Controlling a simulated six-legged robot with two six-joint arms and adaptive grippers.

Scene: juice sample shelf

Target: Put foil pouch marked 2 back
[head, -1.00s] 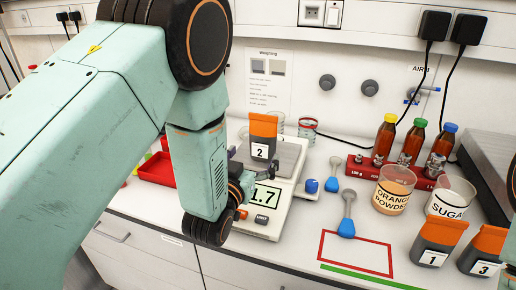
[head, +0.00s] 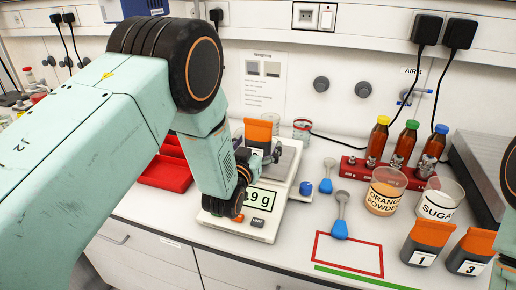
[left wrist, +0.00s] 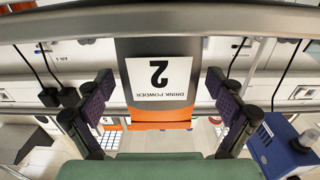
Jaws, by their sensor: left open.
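The foil pouch marked 2 (head: 258,131), dark grey with an orange top, stands on the pan of the weighing scale (head: 284,165). My left arm partly hides it in the head view. In the left wrist view the pouch (left wrist: 160,72) appears upside down, its white label reading "DRINK POWDER 2". My left gripper (left wrist: 163,108) is open, with one finger on each side of the pouch and a visible gap to both. In the head view the left gripper (head: 250,165) is at the scale, its fingers mostly hidden. My right gripper is out of view.
Blue-ended spoons (head: 340,222), the orange powder beaker (head: 386,190), the sugar beaker (head: 440,199) and brown bottles (head: 405,145) stand nearby. Red trays (head: 168,168) are left.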

